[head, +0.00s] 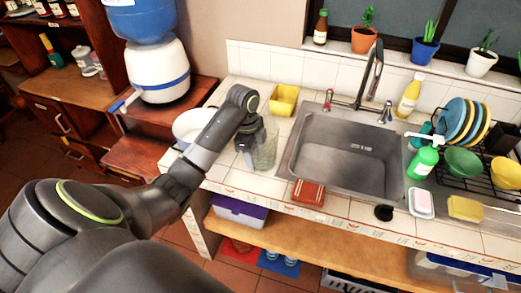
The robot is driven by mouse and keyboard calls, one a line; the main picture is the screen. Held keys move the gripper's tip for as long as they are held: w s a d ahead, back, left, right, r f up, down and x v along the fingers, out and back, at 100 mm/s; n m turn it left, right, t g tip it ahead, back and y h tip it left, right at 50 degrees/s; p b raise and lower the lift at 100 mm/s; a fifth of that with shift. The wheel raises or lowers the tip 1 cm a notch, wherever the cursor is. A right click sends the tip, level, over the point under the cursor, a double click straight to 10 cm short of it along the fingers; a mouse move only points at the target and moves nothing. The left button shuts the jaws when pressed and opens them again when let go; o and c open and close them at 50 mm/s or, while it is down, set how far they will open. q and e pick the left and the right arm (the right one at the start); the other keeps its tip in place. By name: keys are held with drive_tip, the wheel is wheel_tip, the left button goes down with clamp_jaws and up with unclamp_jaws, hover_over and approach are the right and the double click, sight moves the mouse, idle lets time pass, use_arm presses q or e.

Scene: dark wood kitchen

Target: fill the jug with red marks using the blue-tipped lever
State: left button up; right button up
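A clear, greenish jug (265,154) stands on the tiled counter (228,177) left of the sink; I cannot make out red marks on it. My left gripper (249,157) is at the jug's left side, overlapping it in the head view. The finger gap is hidden, so I cannot tell whether it grips the jug. A blue-tipped lever (386,110) stands at the right of the sink tap (370,82), and a red-tipped lever (328,99) at its left. The water dispenser (158,68) has a spout or lever with blue (124,104). My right gripper is not in view.
The steel sink (345,152) looks empty. A green bottle (423,161) and dish rack (485,160) stand right of the sink.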

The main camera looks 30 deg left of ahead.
use_arm(q)
drive_tip(key=c, duration=0.5)
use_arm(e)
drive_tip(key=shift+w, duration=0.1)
